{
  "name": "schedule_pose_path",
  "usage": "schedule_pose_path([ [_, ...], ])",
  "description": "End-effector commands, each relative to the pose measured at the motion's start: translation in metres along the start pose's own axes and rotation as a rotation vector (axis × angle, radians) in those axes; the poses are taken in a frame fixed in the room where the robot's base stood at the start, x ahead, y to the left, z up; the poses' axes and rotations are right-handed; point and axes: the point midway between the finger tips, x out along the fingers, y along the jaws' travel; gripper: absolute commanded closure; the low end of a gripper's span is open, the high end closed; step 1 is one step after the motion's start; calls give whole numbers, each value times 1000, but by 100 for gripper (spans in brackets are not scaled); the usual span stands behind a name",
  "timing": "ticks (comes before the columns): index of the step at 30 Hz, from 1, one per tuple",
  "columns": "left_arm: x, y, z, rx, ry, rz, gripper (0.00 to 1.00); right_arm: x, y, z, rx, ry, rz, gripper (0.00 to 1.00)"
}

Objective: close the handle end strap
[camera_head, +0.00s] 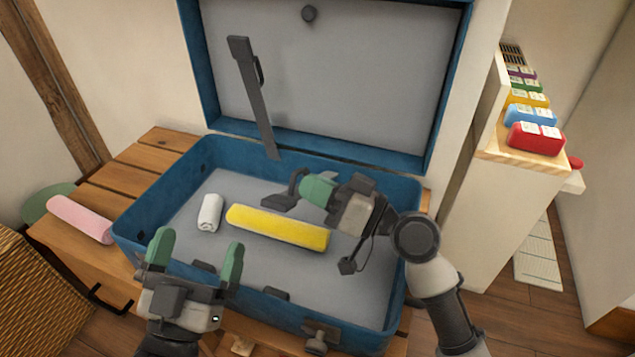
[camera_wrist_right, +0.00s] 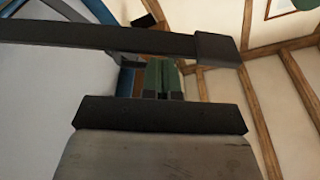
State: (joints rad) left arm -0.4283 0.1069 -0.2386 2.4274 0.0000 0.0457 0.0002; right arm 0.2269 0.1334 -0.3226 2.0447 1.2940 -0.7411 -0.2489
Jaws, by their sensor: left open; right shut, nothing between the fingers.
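The open suitcase (camera_head: 370,305) has blue walls, a grey lining and a raised lid (camera_head: 330,60). One dark strap (camera_head: 258,110) stands up from the back edge against the lid. A dark block-ended piece (camera_head: 280,202), probably another strap's end, shows beside my right gripper (camera_head: 316,189); the gripper hides the rest. My right gripper is shut and empty above the case. In the right wrist view a dark strap (camera_wrist_right: 110,38) with a block end crosses above my shut fingers (camera_wrist_right: 163,78); contact is unclear. My left gripper (camera_head: 196,258) is open at the front wall.
A yellow roll (camera_head: 277,227) and a white roll (camera_head: 210,212) lie in the case. A pink roll (camera_head: 80,218) lies on the wooden chest (camera_head: 165,145) to the left. A shelf (camera_head: 490,155) with coloured boxes stands at the right. A metal catch (camera_head: 320,338) is on the case's front.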

Motion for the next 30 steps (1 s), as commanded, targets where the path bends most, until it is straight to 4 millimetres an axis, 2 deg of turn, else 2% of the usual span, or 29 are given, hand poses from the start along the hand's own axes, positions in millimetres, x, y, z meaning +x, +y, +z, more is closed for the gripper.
schedule_pose_path([
  [6, -3, 3, -21, -7, 183, 8, 0, -3, -1, 13, -3, -2, -2, 100],
  [13, -7, 6, -35, -13, 304, 13, 0, -4, -2, 21, -3, -1, -1, 100],
  [30, -10, 7, -44, -17, 375, 15, 0, -5, -3, 25, -2, -1, -2, 100],
])
